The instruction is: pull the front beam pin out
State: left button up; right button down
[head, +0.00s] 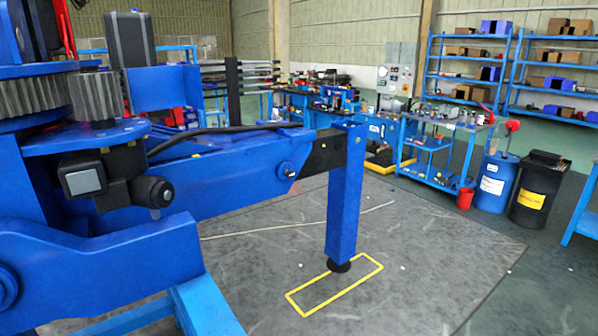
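A blue crane outrigger beam (235,172) runs from the left towards the middle. A dark inner beam (326,152) joins its end to an upright blue leg (345,200). A round blue boss with a small pale centre (287,169) sits on the side of the beam near its outer end. It looks like the beam pin, seated in the beam, but its details are too small to be sure. The leg's dark foot (339,266) is over or on the floor; I cannot tell which. Neither of my grippers is in view.
A yellow rectangle (365,275) is marked on the grey floor mat (430,250) around the foot. Blue shelves (470,65), a workbench (440,150) and two drums (495,183) (537,190) stand at the back right. The floor right of the leg is mostly clear.

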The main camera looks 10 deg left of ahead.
aim_at(290, 174)
jog(key=i+l, duration=0.15)
jog(key=l, duration=0.15)
jog(key=i+l, duration=0.15)
jog(key=l, duration=0.15)
jog(key=i+l+u, duration=0.1)
jog(key=l, duration=0.2)
jog(key=i+l+u, duration=0.1)
jog(key=i+l, duration=0.55)
jog(key=l, duration=0.15)
jog(key=i+u, duration=0.1)
jog(key=i, duration=0.5)
jog(key=i+l+u, duration=0.1)
jog(key=i, duration=0.45)
